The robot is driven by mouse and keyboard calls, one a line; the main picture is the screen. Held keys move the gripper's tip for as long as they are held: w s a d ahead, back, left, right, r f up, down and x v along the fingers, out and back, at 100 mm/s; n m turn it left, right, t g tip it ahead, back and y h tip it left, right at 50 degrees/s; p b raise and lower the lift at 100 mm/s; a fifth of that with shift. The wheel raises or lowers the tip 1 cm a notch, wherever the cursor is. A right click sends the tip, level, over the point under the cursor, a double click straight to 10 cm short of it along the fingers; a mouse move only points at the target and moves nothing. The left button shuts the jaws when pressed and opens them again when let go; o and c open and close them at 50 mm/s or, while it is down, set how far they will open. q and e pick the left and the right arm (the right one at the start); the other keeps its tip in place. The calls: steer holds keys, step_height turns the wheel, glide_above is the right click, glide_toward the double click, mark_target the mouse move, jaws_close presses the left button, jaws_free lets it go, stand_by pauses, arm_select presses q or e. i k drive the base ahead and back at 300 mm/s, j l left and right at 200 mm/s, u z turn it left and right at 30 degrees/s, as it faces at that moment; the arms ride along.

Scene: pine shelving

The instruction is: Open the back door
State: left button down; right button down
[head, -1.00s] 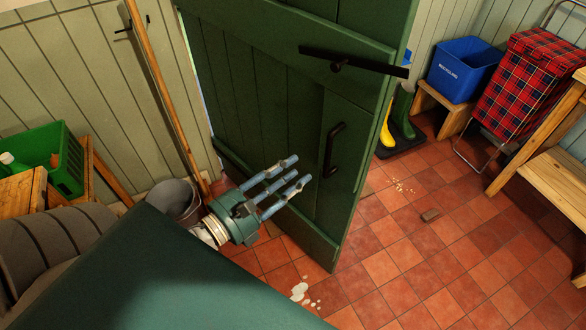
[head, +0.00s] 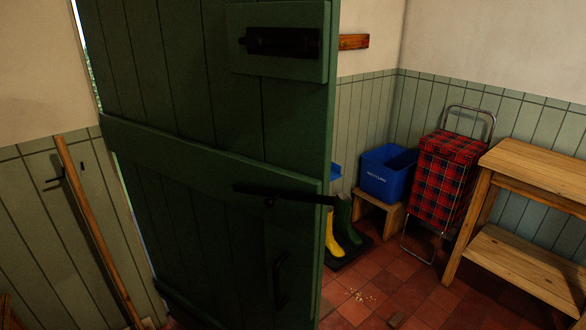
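The green plank back door (head: 175,100) stands swung into the room, its free edge towards the middle of the head view. A thin strip of daylight and greenery shows along its left side. On its face are a black bolt (head: 280,42) at the top, a long black latch bar (head: 280,193) lower down and a black pull handle (head: 281,280) near the bottom. The latch bar sticks out past the free edge. The foot of the door is cut off by the frame. Neither of my grippers is in view.
A broom handle (head: 98,230) leans on the left wall. Right of the door are yellow and green boots (head: 335,236) on a black tray, a blue recycling box (head: 387,173) on a stool, a tartan trolley (head: 444,175) and a pine bench (head: 530,170). Some red tile floor (head: 395,280) is clear.

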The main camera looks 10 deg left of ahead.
mark_target(192, 112)
steer(key=i+l+u, duration=0.1)
steer(key=u, duration=0.3)
steer(key=l+u, duration=0.25)
steer(key=u, duration=0.15)
steer(key=i+l+u, duration=0.1)
steer(key=l+u, duration=0.25)
steer(key=j, duration=0.1)
